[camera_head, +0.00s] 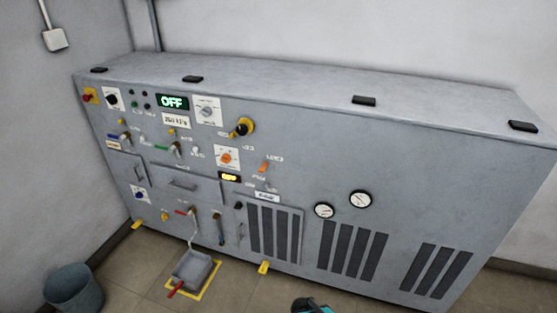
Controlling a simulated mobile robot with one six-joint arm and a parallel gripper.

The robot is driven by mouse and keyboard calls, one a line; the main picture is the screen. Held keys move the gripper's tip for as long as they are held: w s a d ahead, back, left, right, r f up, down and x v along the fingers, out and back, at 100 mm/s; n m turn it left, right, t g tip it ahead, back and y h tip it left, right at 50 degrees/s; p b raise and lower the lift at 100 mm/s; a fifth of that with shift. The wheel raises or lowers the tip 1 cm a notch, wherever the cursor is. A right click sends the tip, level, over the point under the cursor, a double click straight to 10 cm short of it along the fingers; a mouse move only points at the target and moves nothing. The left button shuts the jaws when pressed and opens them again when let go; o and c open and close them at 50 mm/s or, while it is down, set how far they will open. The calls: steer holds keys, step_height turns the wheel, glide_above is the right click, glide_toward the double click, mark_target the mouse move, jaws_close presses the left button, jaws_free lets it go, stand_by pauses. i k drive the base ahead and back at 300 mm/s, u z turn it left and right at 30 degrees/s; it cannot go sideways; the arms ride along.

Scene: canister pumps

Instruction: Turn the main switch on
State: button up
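A long grey machine cabinet (300,150) carries many controls on its left front. A green display (172,102) reads OFF. Rotary controls there include a black knob on a white plate (112,98), a grey one on a white plate (207,110), a black and yellow knob (243,127) and an orange one on a white plate (227,158). A red button on yellow (89,96) is at the far upper left. The labels are too small to tell which control is the main switch. My gripper's fingers are not in view; only a dark and teal part, apparently my arm, shows at the bottom edge.
A grey tray (193,270) sits on the floor inside a yellow outline, below a tap with a red handle. A dark bucket (73,290) stands at lower left. Two round gauges (360,198) and vent grilles are to the right. Floor shows in front of the cabinet.

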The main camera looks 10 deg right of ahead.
mark_target(111, 99)
steer(key=u, duration=0.05)
steer(key=i, duration=0.95)
steer(key=z, duration=0.15)
steer(key=k, duration=0.9)
steer(key=u, duration=0.15)
steer(key=i, duration=0.7)
